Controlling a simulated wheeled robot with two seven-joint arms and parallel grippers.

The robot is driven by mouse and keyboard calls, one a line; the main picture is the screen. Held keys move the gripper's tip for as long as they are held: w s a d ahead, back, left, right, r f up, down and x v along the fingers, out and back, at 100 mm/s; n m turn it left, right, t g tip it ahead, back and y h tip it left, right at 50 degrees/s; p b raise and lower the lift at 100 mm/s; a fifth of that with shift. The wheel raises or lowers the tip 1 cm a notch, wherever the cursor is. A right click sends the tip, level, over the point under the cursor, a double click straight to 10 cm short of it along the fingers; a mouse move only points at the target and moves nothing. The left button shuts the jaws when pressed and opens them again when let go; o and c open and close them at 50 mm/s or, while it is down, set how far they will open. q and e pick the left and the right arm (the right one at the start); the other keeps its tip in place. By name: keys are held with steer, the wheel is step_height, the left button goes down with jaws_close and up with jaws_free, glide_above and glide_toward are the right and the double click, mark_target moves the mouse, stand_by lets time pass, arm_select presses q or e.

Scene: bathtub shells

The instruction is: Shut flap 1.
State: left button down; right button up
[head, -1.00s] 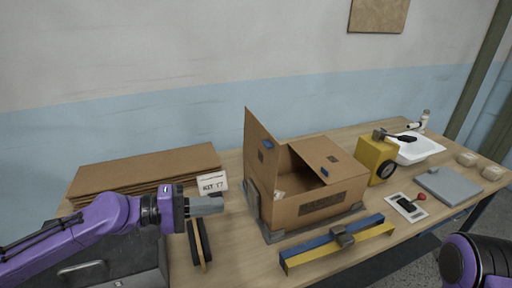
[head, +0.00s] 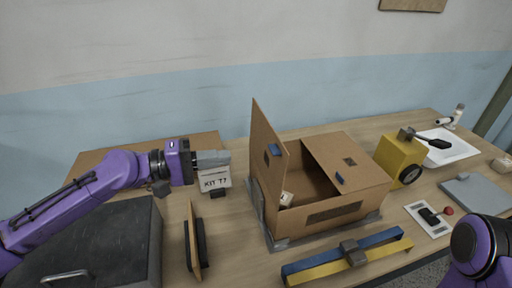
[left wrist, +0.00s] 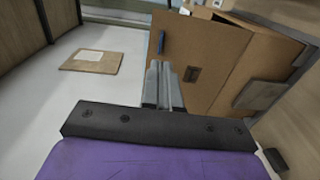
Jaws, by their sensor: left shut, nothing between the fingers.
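The open cardboard box (head: 330,212) stands on the table. Its left flap (head: 264,158) is upright, with a blue tab near its top; I see no number on it. The right flap (head: 348,158) lies over the right part of the opening. My left gripper (head: 228,158) is shut and empty, to the left of the upright flap and apart from it in the head view. In the left wrist view, the fingers (left wrist: 163,72) point towards the outer face of the upright flap (left wrist: 215,55); I cannot tell the exact gap. My right gripper is out of view.
A "KIT T7" card (head: 214,180) stands below my left gripper. Blue and yellow bars with a clamp (head: 352,252) lie in front of the box. A yellow block with a black wheel (head: 398,155) stands to its right. Flat cardboard (head: 110,165) lies at the back left.

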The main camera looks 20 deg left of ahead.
mark_target(278, 151)
arm_select(q)
steer(key=b+x, duration=0.2)
steer(key=x, duration=0.1)
steer(key=b+x, duration=0.2)
steer(key=x, duration=0.1)
steer(key=b+x, duration=0.2)
steer(key=x, duration=0.1)
steer(key=shift+w+a+f+b, duration=0.25)
steer(key=shift+w+f+b, duration=0.05)
steer(key=shift+b, duration=0.1)
steer(key=shift+w+d+r, duration=0.1)
steer(key=shift+d+r, duration=0.05)
steer(key=shift+d, duration=0.15)
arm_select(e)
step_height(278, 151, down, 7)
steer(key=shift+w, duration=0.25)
